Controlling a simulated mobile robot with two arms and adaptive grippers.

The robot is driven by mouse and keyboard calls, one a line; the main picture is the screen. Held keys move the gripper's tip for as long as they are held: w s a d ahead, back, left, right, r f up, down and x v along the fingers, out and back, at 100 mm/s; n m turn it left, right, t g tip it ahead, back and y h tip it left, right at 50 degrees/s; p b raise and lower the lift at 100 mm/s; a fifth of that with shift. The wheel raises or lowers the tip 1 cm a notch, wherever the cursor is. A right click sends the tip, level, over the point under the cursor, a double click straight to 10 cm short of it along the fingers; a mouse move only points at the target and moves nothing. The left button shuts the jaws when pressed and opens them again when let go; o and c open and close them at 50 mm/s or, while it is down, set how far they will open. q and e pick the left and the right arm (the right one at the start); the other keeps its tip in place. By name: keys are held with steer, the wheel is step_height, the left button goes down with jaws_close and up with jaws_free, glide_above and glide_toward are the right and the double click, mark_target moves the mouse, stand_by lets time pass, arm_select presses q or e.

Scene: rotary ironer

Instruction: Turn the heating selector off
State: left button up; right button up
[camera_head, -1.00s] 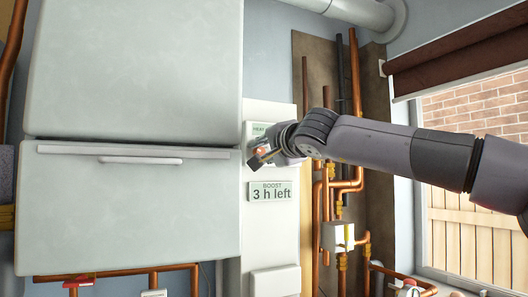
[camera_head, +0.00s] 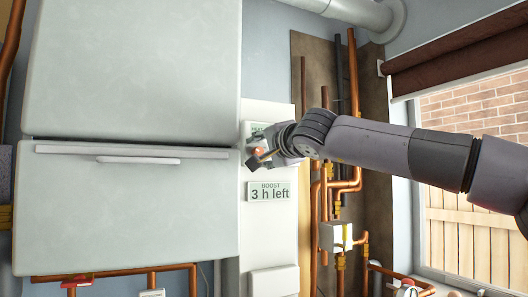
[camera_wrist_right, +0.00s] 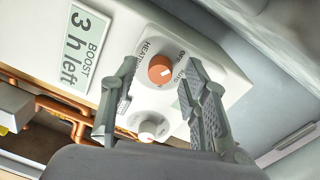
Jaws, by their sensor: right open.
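The heating selector is an orange round knob (camera_wrist_right: 161,69) on a white panel (camera_wrist_right: 215,50). Part of a heating label shows beside it, with "OFF" and "AUTO" printed around it. A small pale mark shows on its face. My right gripper (camera_wrist_right: 160,75) is open, and in the right wrist view the knob appears between its two fingertips. I cannot tell whether they touch it. In the head view my right gripper (camera_head: 262,160) is in front of the panel and hides most of the knob. My left gripper is not in view.
A display (camera_head: 269,192) reads "BOOST 3 h left". A large pale cabinet (camera_head: 130,215) stands left of the panel; copper pipes (camera_head: 316,230) run to the right.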

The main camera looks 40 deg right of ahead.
steer(key=v, duration=1.2)
stand_by(0.4)
